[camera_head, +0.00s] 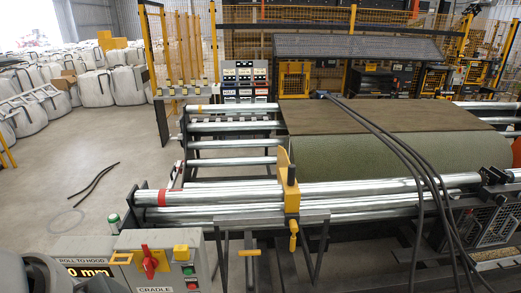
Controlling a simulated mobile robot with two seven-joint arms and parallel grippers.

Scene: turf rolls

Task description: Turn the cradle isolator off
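The grey control box (210,270) at the bottom left carries a "CRADLE" label along its lower edge. A red rotary handle (150,262) on a yellow backing, which looks like the cradle isolator, sits on its front above that label. The handle looks roughly upright, but its exact switch position is too small to read. A green button (187,270) and a red button (192,285) are to its right, below a yellow piece (181,252). Neither gripper can be made out.
A display (88,271) labelled "ROLL TO HOOD" is left of the handle. Metal rollers (320,190) and a green turf roll (400,152) lie behind the box. A yellow lever post (291,190) stands right of it. Black cables (420,170) hang at right. Floor at left is mostly clear.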

